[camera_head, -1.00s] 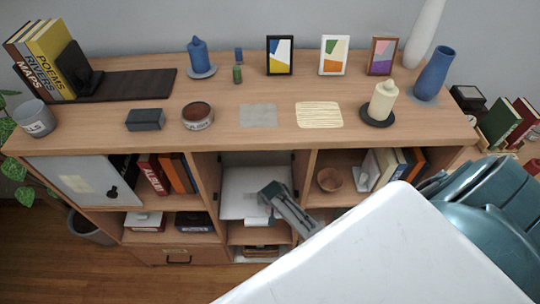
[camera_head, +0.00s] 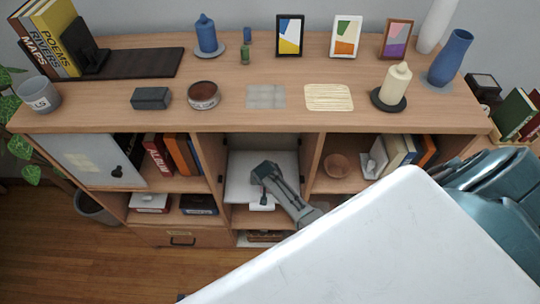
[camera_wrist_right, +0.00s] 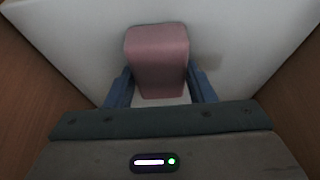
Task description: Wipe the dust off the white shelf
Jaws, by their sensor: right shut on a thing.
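The white shelf (camera_head: 238,187) lies inside the middle compartment of the wooden cabinet. It also fills the upper part of the right wrist view (camera_wrist_right: 70,40). My right gripper (camera_head: 264,172) reaches into that compartment over the shelf. In the right wrist view my right gripper (camera_wrist_right: 160,88) is shut on a pink block (camera_wrist_right: 157,55), which is at the shelf's white surface; I cannot tell whether it presses on it. A faint grey-brown smudge (camera_wrist_right: 210,62) shows on the white surface right of the block. My left gripper is not in view.
Wooden compartment walls (camera_wrist_right: 25,75) stand close on both sides of my right gripper. The cabinet top (camera_head: 225,116) holds frames, candles and vases. A bowl (camera_head: 337,165) and books stand in the right compartment. A large white surface (camera_head: 370,245) covers the lower right of the head view.

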